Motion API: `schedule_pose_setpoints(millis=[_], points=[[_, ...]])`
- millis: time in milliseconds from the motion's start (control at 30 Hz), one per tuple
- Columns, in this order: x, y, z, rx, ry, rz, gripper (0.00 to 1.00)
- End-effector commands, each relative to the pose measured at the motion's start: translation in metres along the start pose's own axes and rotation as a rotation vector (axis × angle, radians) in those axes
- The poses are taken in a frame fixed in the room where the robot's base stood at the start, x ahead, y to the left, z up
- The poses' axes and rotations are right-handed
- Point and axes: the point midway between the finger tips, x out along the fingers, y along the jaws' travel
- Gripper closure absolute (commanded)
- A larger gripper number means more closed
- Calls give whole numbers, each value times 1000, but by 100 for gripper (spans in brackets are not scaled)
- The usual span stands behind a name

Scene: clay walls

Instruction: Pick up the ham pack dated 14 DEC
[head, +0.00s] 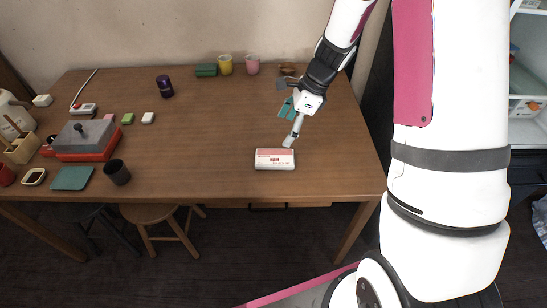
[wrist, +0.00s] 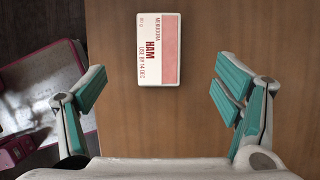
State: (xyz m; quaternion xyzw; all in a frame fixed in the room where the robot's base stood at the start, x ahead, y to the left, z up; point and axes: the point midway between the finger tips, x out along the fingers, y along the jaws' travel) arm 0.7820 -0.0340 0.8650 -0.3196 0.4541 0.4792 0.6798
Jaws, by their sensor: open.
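The ham pack (head: 275,159) is a flat white and pink box lying on the wooden table (head: 220,130) near its front edge. In the wrist view the ham pack (wrist: 158,49) shows the words HAM and USE BY 14 DEC. My gripper (head: 291,124) is above the table, behind and slightly right of the pack in the head view. In the wrist view my gripper (wrist: 160,97) is open, its teal-padded fingers wide apart and empty. The pack lies beyond the fingertips, roughly centred between them and not touched.
A grey and red press-like appliance (head: 84,138), a dark cup (head: 117,172) and a green board (head: 72,178) stand at the left. Yellow (head: 225,65) and pink (head: 252,65) cups stand at the back. The table around the pack is clear.

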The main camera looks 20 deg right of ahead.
Motion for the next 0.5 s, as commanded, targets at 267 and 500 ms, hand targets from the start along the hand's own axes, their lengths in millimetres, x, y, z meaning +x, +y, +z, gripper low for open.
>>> schedule_pose_setpoints(millis=[267,500], points=[[53,1,0,-2,0,3,17],[70,1,0,-4,1,1,17]])
